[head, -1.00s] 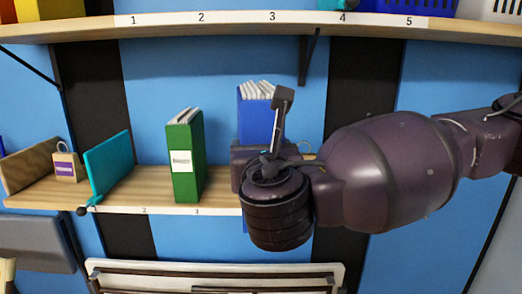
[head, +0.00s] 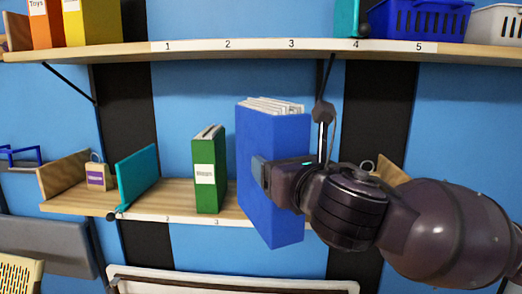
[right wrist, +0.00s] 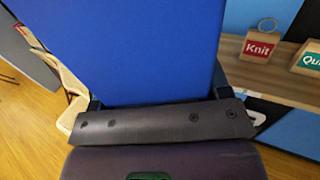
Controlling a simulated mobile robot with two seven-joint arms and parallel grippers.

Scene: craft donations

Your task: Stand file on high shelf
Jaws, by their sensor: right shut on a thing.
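A blue file (head: 272,165) with white papers at its top is upright in front of the lower shelf in the head view. My right gripper (head: 262,174) is shut on it from the right side. The file's broad blue face (right wrist: 140,50) fills much of the right wrist view. The high shelf (head: 230,57) runs across the top, with number labels 1 to 5 on its front edge. Its stretch over labels 1 to 3 looks bare. My left gripper is not in view.
On the high shelf stand orange (head: 44,24) and yellow (head: 92,22) files at left, a teal divider (head: 346,18) near 4, and blue (head: 420,18) and white (head: 497,26) baskets at right. The lower shelf (head: 178,192) holds a green file (head: 210,170), a teal divider (head: 137,177) and a tagged block (head: 97,174).

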